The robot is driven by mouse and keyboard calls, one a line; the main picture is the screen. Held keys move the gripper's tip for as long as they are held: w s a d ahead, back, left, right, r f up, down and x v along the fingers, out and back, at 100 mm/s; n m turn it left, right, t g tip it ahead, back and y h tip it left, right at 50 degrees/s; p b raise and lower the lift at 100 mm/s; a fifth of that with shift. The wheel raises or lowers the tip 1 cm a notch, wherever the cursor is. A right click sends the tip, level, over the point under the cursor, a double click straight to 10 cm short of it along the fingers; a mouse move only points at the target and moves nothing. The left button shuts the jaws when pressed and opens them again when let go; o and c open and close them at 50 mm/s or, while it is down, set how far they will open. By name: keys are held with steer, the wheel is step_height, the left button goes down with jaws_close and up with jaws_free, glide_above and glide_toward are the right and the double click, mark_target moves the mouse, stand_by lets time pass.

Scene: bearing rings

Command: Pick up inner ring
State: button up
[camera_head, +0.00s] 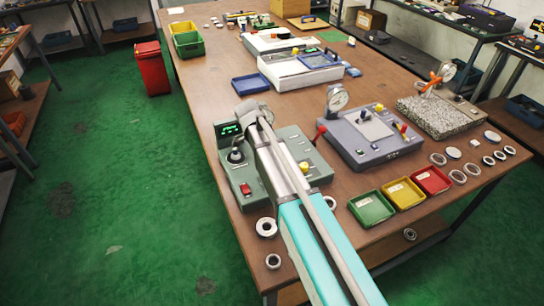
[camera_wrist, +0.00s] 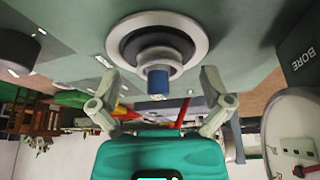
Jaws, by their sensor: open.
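In the wrist view my gripper (camera_wrist: 159,78) is open, with one finger on each side of a blue-tipped post (camera_wrist: 158,84). A small pale ring (camera_wrist: 158,57) sits around this post, in front of a dark disc and a larger light grey ring (camera_wrist: 118,37). The small ring may be the inner ring; I cannot be sure. Both fingers look clear of it. In the head view my arm reaches over the grey-green gauge station (camera_head: 241,187), and the fingers and post are hidden there.
Loose rings (camera_head: 266,227) lie near the table's front edge, with more (camera_head: 458,176) at the right. Green (camera_head: 371,207), yellow (camera_head: 403,193) and red (camera_head: 432,180) trays stand at the front. A second gauge station (camera_head: 370,152) is right of my arm. A panel marked BORE (camera_wrist: 301,55) is close by.

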stand_by(0.5)
steer(key=c, duration=1.4)
steer(key=shift+o, duration=0.2)
steer(key=shift+r, duration=0.1)
step_height(320, 180, up, 3)
steer(key=p, duration=0.2)
steer(key=shift+f+p, duration=0.2)
steer(key=shift+p, duration=0.2)
steer(key=s+d+r+p, duration=0.3)
steer(key=s+r+p, duration=0.7)
steer(key=s, duration=0.3)
steer(key=shift+s+r, duration=0.15)
steer(key=shift+s, duration=0.2)
